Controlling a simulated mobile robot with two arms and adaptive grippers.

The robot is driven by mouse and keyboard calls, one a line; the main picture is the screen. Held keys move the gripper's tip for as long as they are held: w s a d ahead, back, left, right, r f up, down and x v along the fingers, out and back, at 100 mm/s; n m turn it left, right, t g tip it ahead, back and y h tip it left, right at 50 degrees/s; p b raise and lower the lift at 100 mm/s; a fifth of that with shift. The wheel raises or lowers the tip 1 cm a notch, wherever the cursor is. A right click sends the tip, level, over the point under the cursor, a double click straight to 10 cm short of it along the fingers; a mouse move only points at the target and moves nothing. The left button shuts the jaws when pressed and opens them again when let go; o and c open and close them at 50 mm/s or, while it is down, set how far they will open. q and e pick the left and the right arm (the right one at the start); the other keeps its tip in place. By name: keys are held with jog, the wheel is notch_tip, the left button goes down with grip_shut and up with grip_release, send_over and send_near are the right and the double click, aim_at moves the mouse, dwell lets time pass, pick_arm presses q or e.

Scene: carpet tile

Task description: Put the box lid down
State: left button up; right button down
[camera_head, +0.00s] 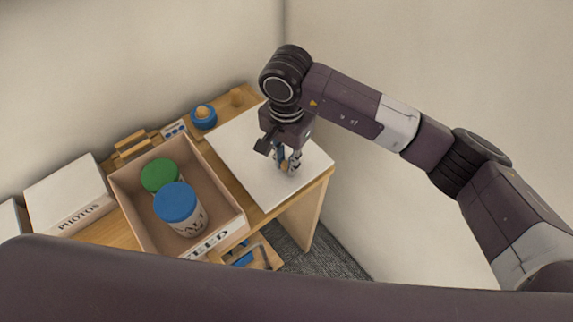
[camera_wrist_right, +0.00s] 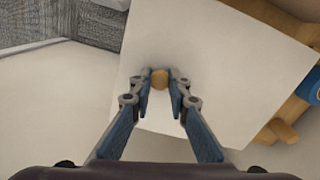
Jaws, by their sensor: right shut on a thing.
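The box lid (camera_head: 241,150) is a flat white square panel over the right end of the wooden table. In the right wrist view the lid (camera_wrist_right: 225,45) has a small round wooden knob (camera_wrist_right: 160,79) at its middle. My right gripper (camera_head: 290,168) points down at the lid, its fingers shut on this knob. Whether the lid touches the tabletop, I cannot tell. The open box (camera_head: 128,195), brown inside with a partly hidden label ending in "EED", stands left of the lid. My left gripper is not in view.
A green-lidded jar (camera_head: 160,176) and a blue-lidded jar (camera_head: 179,207) stand in the open box. A white "PHOTOS" box (camera_head: 68,193) is farther left. A blue round item (camera_head: 203,117) and wooden pieces lie at the back by the wall. The table's right edge (camera_head: 318,182) is near the lid.

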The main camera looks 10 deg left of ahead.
notch_tip(320, 180, down, 3)
jog(key=shift+f+p, duration=0.1)
jog(key=shift+p, duration=0.45)
jog(key=shift+f, duration=0.1)
jog(key=shift+f+b, duration=0.15)
jog(key=shift+b, duration=0.15)
jog(key=c, duration=1.8)
grip_release()
